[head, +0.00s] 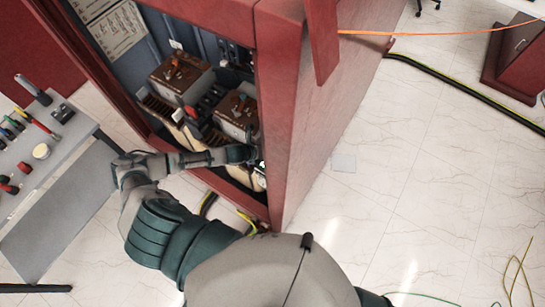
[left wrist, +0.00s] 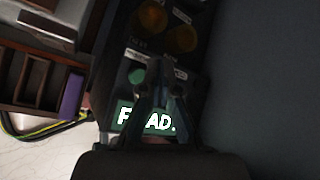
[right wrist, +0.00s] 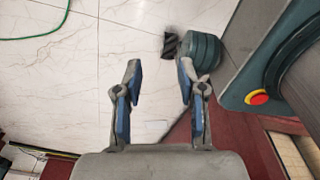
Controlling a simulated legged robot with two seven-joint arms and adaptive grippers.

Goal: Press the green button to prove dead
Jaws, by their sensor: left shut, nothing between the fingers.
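My left arm reaches into the open red cabinet (head: 290,110); its gripper (head: 250,155) is at the lower right inside, by the frame. In the left wrist view, the left gripper (left wrist: 159,68) is shut and empty, its tips over a dark control panel (left wrist: 120,60). A round, dim green button (left wrist: 137,76) shows just left of the tips; I cannot tell whether they touch it. Below it, a green display (left wrist: 125,115) has white letters partly hidden by the fingers, ending in "AD.". My right gripper (right wrist: 160,75) is open and empty above the floor.
Amber round lamps (left wrist: 181,38) sit on the panel above the tips. Brown-topped units (head: 180,75) fill the cabinet. A grey bench with tools (head: 45,150) stands at the left.

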